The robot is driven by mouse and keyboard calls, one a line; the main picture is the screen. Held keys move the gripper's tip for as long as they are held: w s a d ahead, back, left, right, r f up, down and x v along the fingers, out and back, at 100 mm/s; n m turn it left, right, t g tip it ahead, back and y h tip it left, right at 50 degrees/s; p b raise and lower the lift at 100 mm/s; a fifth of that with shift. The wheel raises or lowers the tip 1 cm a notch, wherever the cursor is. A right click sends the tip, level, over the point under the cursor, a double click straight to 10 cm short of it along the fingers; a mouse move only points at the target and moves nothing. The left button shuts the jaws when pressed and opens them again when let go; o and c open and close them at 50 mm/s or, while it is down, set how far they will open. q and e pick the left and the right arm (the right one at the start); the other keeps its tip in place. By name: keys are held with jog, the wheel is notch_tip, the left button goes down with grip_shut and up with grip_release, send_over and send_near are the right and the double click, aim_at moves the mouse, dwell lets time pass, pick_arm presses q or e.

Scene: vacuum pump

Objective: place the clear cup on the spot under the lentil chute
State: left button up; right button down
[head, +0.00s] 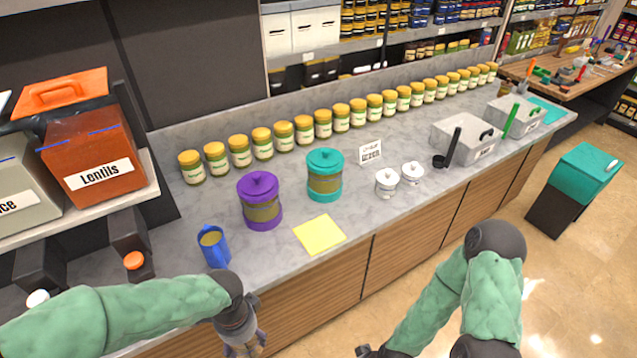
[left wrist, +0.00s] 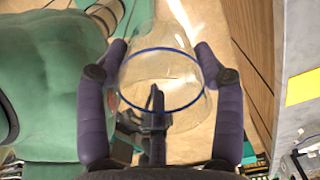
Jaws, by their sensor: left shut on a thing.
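The clear cup (left wrist: 160,85) with a blue rim is between the fingers of my left gripper (left wrist: 161,55) in the left wrist view, and the fingers press its sides. In the head view my left gripper (head: 244,342) is low, in front of the counter edge, and the cup is hard to make out there. The orange lentil bin (head: 98,150), labelled "Lentils", stands on a shelf at the left. Its dark chute (head: 130,240) with an orange knob (head: 133,260) is below. My left forearm hides part of the counter under it. My right gripper (head: 370,352) is at the bottom edge, mostly cut off.
Purple (head: 261,212) and teal (head: 324,186) canisters, a yellow sheet (head: 320,234) and a row of jars (head: 284,138) are further right. A grey bin (head: 22,180) is at the far left.

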pick_arm(q)
jog(key=w+a+f+n+b, duration=0.1)
jog(key=w+f+n+b, duration=0.9)
jog(key=w+f+n, duration=0.2)
notch_tip(320, 180, down, 3)
jog(key=shift+w+r+n, duration=0.1)
jog(key=shift+w+n, duration=0.2)
jog(key=shift+w, duration=0.8)
jog(key=shift+a, duration=0.1)
